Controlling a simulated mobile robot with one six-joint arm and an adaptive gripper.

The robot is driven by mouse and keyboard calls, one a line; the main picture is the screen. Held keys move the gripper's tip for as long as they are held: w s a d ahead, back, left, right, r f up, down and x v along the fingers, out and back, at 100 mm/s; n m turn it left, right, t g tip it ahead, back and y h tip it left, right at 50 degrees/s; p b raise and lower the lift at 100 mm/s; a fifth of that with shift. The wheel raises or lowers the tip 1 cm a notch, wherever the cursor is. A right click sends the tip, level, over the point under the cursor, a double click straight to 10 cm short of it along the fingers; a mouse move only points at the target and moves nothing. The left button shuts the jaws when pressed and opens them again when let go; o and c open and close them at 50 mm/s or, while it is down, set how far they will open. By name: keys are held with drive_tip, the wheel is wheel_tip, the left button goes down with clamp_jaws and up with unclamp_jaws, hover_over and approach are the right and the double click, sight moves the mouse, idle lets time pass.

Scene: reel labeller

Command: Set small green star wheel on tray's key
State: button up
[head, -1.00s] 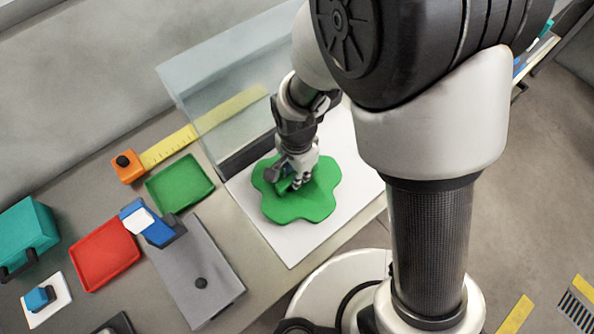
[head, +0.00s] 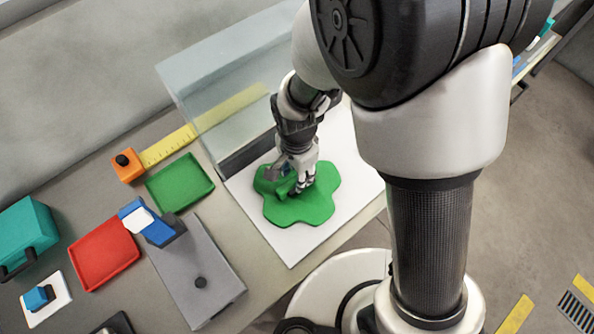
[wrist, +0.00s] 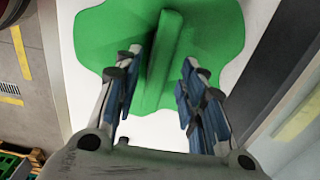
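The green star wheel (head: 300,208), flat with rounded lobes and a raised bar across it, lies on or just above a white board (head: 292,247). It also shows in the wrist view (wrist: 215,25), where the bar (wrist: 160,60) runs slightly slanted between my fingers. My gripper (head: 297,185) points down over the wheel. I see no key; anything under the wheel is hidden.
A clear panel (head: 225,85) stands behind the board. To the left are a shallow green tray (head: 180,183), a red tray (head: 105,253), a grey block with a blue and white part (head: 197,270), an orange block (head: 127,167) and a teal box (head: 25,235).

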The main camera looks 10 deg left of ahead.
wheel_tip(320, 180, up, 13)
drive_tip(key=p, duration=0.3)
drive_tip(key=shift+f, duration=0.2)
drive_tip(key=s+d+r+n+t, duration=0.15)
drive_tip(key=d+r+n, duration=0.25)
drive_tip(key=d+r, duration=0.7)
drive_tip(key=s+d+r+n+t, duration=0.3)
drive_tip(key=s+d+r, duration=0.3)
drive_tip(key=s+d, duration=0.2)
drive_tip(key=shift+d+n, duration=0.6)
drive_tip(key=shift+d, duration=0.15)
